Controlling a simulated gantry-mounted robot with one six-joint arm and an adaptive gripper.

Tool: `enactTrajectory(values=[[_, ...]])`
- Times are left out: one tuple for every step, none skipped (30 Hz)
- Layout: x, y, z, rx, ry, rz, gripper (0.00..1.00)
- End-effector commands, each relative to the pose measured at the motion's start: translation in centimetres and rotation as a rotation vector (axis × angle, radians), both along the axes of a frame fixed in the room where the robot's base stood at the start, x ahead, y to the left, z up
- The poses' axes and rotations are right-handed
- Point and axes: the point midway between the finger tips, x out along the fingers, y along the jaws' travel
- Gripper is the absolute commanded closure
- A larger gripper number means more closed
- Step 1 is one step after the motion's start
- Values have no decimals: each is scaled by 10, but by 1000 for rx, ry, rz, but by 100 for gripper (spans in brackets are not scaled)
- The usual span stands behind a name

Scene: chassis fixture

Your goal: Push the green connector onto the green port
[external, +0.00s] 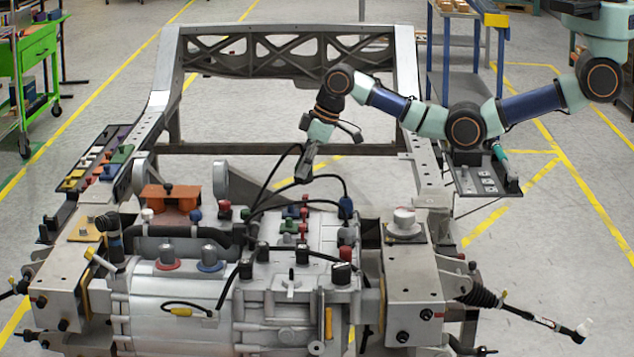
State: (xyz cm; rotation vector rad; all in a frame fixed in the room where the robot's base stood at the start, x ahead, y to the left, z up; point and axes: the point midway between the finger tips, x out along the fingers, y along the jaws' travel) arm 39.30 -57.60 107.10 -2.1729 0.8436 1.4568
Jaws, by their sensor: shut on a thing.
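My gripper (304,172) points down above the middle of the silver machine housing (335,235), apart from it. Its dark fingers are shut on a small connector. A black cable (270,183) runs from near the fingers down to the left side of the housing top. The fingers hide most of the held part, so I cannot make out its colour. A small green part (289,226), seemingly the green port, sits on the housing top below the gripper, among red and blue parts.
A blue connector (346,206) on a looping cable stands right of the green part. Orange blocks (170,199) and a tray of coloured parts (88,172) are at left. The frame's rear crossbar (265,55) stands behind my arm.

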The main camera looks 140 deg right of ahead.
Motion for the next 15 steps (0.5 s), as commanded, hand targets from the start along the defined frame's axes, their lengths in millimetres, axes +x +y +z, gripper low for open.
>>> enactTrajectory(values=[[10, -7, -18, -2, 2, -85, 96], [14, -11, -22, -2, 3, -135, 96], [18, -15, -26, -3, 3, -191, 96], [21, -17, -29, -3, 3, -225, 96], [23, -19, -30, -4, 2, -253, 96], [25, -21, -33, -4, 3, -283, 96], [26, -22, -34, -4, 2, -300, 96], [27, -23, -35, -3, 3, -314, 96], [28, -23, -35, -4, 2, -326, 96], [29, -24, -35, -4, 2, -331, 96], [29, -24, -36, -4, 2, -336, 96], [29, -24, -36, -3, 2, -340, 96], [29, -24, -36, -2, 3, -341, 96], [29, -24, -36, -2, 3, -341, 96], [29, -24, -36, -2, 3, -341, 96]])
